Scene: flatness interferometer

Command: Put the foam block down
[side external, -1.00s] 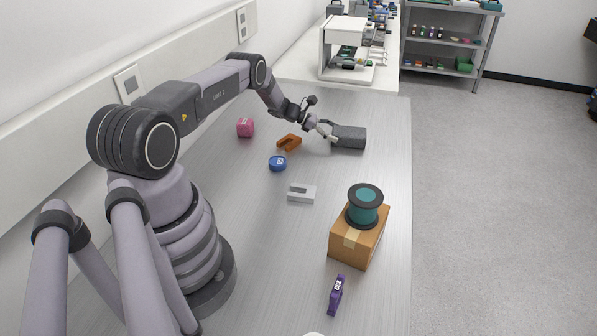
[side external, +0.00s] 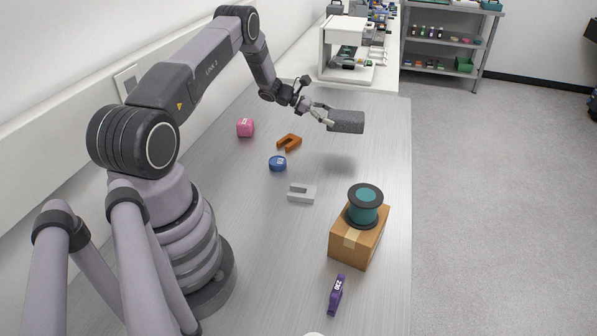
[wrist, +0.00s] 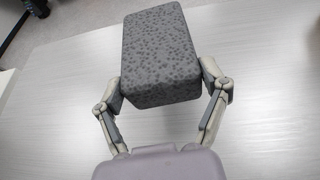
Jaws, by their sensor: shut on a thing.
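The foam block (side external: 347,121) is a dark grey speckled block, held in the air above the bench at its far right part. Its shadow lies on the bench below it, apart from it. My gripper (side external: 327,117) is shut on the near end of the block. In the wrist view the foam block (wrist: 160,52) sits between the two fingers of my gripper (wrist: 174,90), one finger pad against each side. The block's underside is hidden.
An orange U-shaped piece (side external: 288,142), a pink block (side external: 245,127), a blue round piece (side external: 277,163) and a grey U-shaped piece (side external: 301,192) lie on the bench (side external: 250,240). A cardboard box (side external: 358,245) bears a teal spool (side external: 365,205). A purple piece (side external: 337,294) lies nearer.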

